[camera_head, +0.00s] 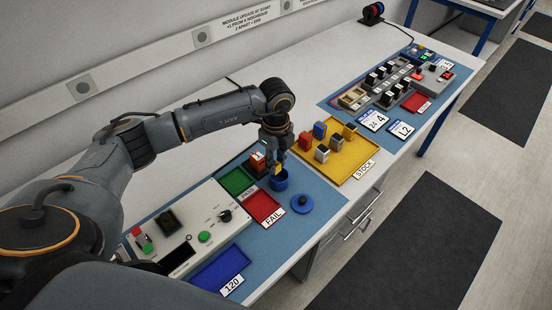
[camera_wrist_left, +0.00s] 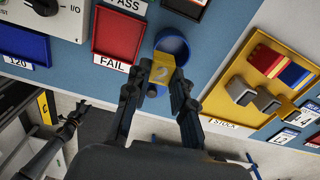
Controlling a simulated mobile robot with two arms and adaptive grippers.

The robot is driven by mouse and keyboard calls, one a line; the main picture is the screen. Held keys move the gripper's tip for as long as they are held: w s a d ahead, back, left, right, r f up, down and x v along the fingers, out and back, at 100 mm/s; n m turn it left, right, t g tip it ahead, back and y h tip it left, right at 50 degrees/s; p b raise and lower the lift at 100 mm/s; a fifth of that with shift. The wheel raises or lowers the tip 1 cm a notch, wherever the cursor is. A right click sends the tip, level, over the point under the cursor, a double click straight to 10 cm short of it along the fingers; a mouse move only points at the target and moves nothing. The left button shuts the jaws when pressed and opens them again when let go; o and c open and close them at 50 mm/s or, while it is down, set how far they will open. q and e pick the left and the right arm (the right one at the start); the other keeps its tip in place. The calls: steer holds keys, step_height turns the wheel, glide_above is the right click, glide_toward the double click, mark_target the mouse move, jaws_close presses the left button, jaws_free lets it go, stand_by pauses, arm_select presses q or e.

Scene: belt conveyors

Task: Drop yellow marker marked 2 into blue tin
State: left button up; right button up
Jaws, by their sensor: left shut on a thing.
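The yellow marker marked 2 (camera_wrist_left: 162,71) is between the fingers of my left gripper (camera_wrist_left: 158,90), its 2 facing the wrist camera. In the head view my left gripper (camera_head: 278,160) is shut on the marker, just above the blue tin (camera_head: 278,183). The tin is a round, open blue container; in the wrist view its rim (camera_wrist_left: 172,40) shows just beyond the marker. The marker partly covers the tin's opening. A round blue lid (camera_head: 302,204) with a dark knob lies on the mat, apart from the tin.
Red FAIL tray (camera_head: 262,208) and green PASS tray (camera_head: 236,182) lie left of the tin. The yellow STOCK tray (camera_head: 350,165) with several blocks is to the right. A control box (camera_head: 190,232) and blue tray (camera_head: 220,268) stand nearer.

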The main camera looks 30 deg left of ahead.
arm_select(q)
steer(key=o, duration=0.8)
steer(key=shift+o, duration=0.2)
step_height(320, 180, up, 12)
stand_by(0.4)
